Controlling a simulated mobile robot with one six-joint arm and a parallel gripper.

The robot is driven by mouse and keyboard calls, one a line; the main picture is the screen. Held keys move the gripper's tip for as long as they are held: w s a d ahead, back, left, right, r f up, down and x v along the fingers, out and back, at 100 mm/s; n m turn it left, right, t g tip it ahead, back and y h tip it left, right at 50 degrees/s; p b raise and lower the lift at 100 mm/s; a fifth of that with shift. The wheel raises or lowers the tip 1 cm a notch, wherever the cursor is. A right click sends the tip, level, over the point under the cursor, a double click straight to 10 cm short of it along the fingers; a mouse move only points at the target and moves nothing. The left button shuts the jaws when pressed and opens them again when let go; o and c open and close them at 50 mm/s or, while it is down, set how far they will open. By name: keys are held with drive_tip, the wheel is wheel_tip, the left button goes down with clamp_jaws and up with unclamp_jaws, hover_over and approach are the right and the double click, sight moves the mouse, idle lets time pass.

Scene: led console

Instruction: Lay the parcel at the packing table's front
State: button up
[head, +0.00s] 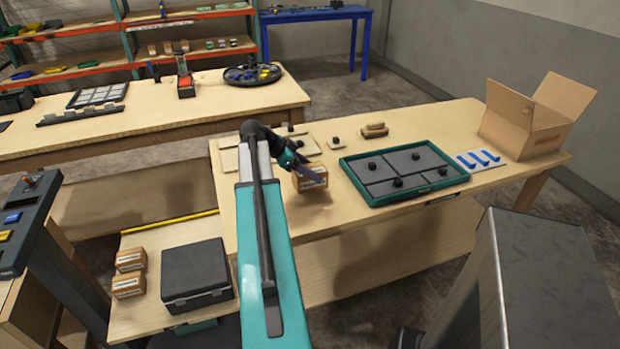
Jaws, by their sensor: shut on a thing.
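The parcel (314,179) is a small brown cardboard box with a white label. It is over the packing table (345,218), left of the teal-edged tray. My gripper (306,168) is shut on the parcel from above, and the arm partly hides its upper side. I cannot tell whether the parcel touches the tabletop or hangs slightly above it.
A teal tray (446,180) with dark compartments, blue pieces (480,158) and an open carton (521,134) occupy the right side. Two similar boxes (129,284) and a black case (196,274) lie on a lower surface at left. The front strip below the parcel is bare.

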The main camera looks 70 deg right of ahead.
drive_tip(key=shift+f+p, duration=0.55)
drive_tip(key=shift+f, duration=1.1)
drive_tip(key=shift+f, duration=0.1)
drive_tip(key=o, duration=1.3)
drive_tip(key=b+v, duration=0.2)
drive_tip(key=v, duration=1)
